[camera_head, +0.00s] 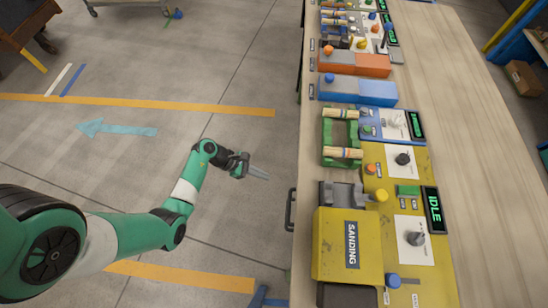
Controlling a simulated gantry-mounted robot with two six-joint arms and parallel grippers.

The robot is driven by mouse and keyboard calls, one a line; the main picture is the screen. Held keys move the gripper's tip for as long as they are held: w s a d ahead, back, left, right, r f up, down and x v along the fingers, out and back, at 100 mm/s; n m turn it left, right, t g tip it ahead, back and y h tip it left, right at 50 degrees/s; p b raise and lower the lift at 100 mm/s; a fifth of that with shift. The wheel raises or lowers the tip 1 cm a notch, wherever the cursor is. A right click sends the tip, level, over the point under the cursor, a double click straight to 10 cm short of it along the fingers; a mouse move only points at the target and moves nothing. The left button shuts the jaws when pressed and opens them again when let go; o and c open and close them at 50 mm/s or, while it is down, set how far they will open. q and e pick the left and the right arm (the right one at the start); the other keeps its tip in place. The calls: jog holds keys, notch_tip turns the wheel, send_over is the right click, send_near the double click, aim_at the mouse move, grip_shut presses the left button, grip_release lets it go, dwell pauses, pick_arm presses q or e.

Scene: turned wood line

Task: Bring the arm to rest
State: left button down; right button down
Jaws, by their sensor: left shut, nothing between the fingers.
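My left gripper (257,172) is shut and empty. It hangs over the grey floor to the left of the wooden workbench (446,60), apart from it and from everything on it. My green and white left arm comes in from the lower left and reaches to the gripper. My right gripper does not show in this view.
A yellow sanding machine (349,246) stands at the bench's near left edge. Behind it is a green rack (328,142) with wooden turned pieces, then blue and orange blocks. A dark handle (290,210) juts from the bench side. The floor (240,60) left of the bench is mostly clear.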

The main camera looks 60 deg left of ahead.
pick_arm(q)
jog(key=shift+s+a+r, duration=0.15)
jog(key=shift+s+r, duration=0.1)
